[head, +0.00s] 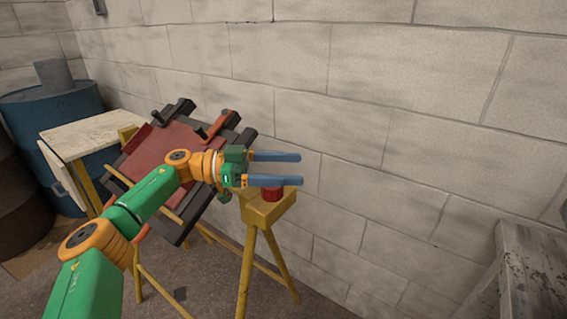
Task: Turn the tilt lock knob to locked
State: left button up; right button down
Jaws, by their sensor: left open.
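A small red knob (272,194) sits on top of the yellow stand (267,213) at the right side of the tilted frame. It looks like the tilt lock knob; its turn position cannot be made out. My left gripper (301,169) is open and empty, with its two blue fingers pointing right. In the picture the lower finger crosses just above the knob and covers its upper edge. I cannot tell whether they touch. The dark frame (178,232) with a reddish panel (150,158) is tilted, and my left arm hides part of it. My right gripper is not in view.
An orange-red lever (217,124) and dark clamps (178,109) stick up along the frame's upper edge. A white-topped table (95,134) and a blue barrel (50,108) stand at left. A grey worn bench (535,265) is at lower right. A block wall rises close behind.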

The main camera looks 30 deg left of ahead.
pick_arm(q)
jog(key=s+d+r+b, duration=0.1)
jog(key=s+d+r, duration=0.4)
jog(key=s, duration=0.5)
notch_tip(320, 180, up, 2)
jog(key=shift+s+d+r+b, duration=0.1)
jog(key=shift+s+d+b, duration=0.05)
jog(key=shift+b, duration=0.15)
